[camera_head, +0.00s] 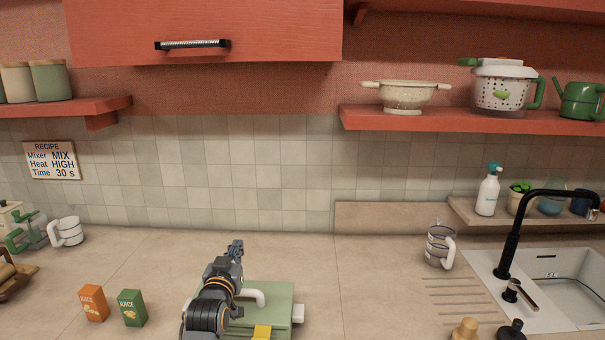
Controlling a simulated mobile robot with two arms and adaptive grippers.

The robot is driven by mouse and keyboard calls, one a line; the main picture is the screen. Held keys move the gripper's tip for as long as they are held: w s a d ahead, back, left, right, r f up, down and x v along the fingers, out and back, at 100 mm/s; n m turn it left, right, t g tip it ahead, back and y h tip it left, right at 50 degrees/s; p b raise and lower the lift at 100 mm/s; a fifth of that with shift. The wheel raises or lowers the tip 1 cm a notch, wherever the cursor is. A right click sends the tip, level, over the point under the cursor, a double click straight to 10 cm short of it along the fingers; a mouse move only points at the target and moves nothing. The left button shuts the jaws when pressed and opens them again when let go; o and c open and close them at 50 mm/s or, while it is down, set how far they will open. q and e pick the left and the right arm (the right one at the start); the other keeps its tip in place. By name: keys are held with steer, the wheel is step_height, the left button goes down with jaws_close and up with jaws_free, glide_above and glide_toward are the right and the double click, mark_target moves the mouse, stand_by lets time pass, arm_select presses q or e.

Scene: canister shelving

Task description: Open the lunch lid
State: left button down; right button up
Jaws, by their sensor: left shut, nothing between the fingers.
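A green lunch box (277,297) sits on the counter at the lower middle. Its green lid appears to lie flat on top, with a white handle on it and a white latch (298,313) on its right side. A yellow piece (262,332) shows at its front edge. My left gripper (236,246) is shut and empty, above and just behind the box's left part. My left arm hides the box's left side. My right gripper is not in view.
An orange juice box (94,303) and a green juice box (132,307) stand left of the lunch box. A white mug (67,232) stands at the far left. A glass mug (440,247) and the sink (562,270) are on the right. The counter behind the lunch box is clear.

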arm_select(q)
steer(key=shift+w+d+r+b, duration=0.15)
steer(key=shift+w+b, duration=0.4)
steer(key=shift+w, duration=0.55)
steer(key=shift+w+a+r+b, duration=0.15)
steer(key=shift+w+b, duration=0.35)
steer(key=shift+w, duration=0.6)
steer(key=shift+d, duration=0.1)
steer(key=shift+w+d+f+b, duration=0.1)
steer(key=shift+w+f+b, duration=0.15)
steer(key=shift+w+b, duration=0.75)
steer(key=shift+w+f+b, duration=0.2)
steer(key=shift+w+b, duration=0.75)
steer(key=shift+b, duration=0.1)
steer(key=shift+w+d+f+b, duration=0.1)
steer(key=shift+w+f+b, duration=0.15)
steer(key=shift+w+b, duration=0.75)
steer(key=shift+s, duration=0.1)
